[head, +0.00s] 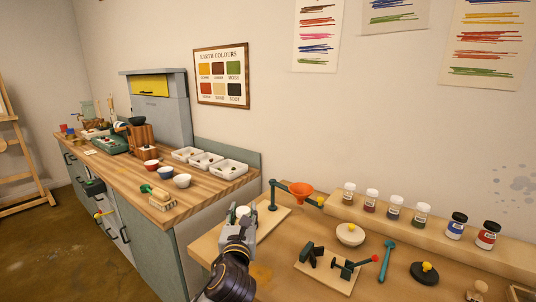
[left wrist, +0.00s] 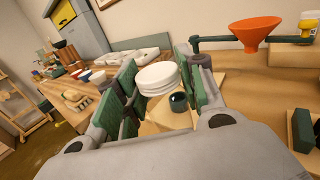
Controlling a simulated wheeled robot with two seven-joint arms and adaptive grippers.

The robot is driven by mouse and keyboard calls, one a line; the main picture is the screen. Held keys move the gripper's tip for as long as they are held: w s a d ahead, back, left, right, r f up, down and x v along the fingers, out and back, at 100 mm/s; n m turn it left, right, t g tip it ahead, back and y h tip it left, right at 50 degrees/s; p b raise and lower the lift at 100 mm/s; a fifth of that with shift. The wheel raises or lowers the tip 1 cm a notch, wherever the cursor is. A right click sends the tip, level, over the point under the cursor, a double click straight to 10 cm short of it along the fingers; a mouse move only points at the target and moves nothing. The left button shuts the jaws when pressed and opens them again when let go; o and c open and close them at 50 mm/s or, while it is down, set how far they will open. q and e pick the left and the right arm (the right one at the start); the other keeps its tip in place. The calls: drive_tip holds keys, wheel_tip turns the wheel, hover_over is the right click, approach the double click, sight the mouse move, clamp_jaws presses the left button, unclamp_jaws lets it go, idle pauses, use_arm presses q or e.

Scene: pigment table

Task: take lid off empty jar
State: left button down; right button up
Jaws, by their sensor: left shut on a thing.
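A round white ridged lid (left wrist: 158,77) is between the green pads of my left gripper (left wrist: 155,95) in the left wrist view. In the head view, my left gripper (head: 243,218) is at the left end of the front table, shut on this white lid (head: 243,210). I cannot tell whether the jar is under the lid, as the lid and gripper hide that spot. A small dark teal rounded thing (left wrist: 178,102) shows just below the lid. My right gripper is in neither view.
An orange funnel (head: 301,189) on a green stand is close right of my left gripper. Several lidded jars (head: 371,200) line the raised back shelf (head: 437,226). A board with green clamps (head: 325,272) and a white pot (head: 350,233) stand further right.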

use_arm(q)
drive_tip(key=shift+d, duration=0.1)
drive_tip(key=s+d, duration=0.4)
drive_tip(key=d, duration=0.2)
drive_tip(key=shift+s+d, duration=0.35)
drive_tip(key=shift+d, duration=0.05)
idle(0.3)
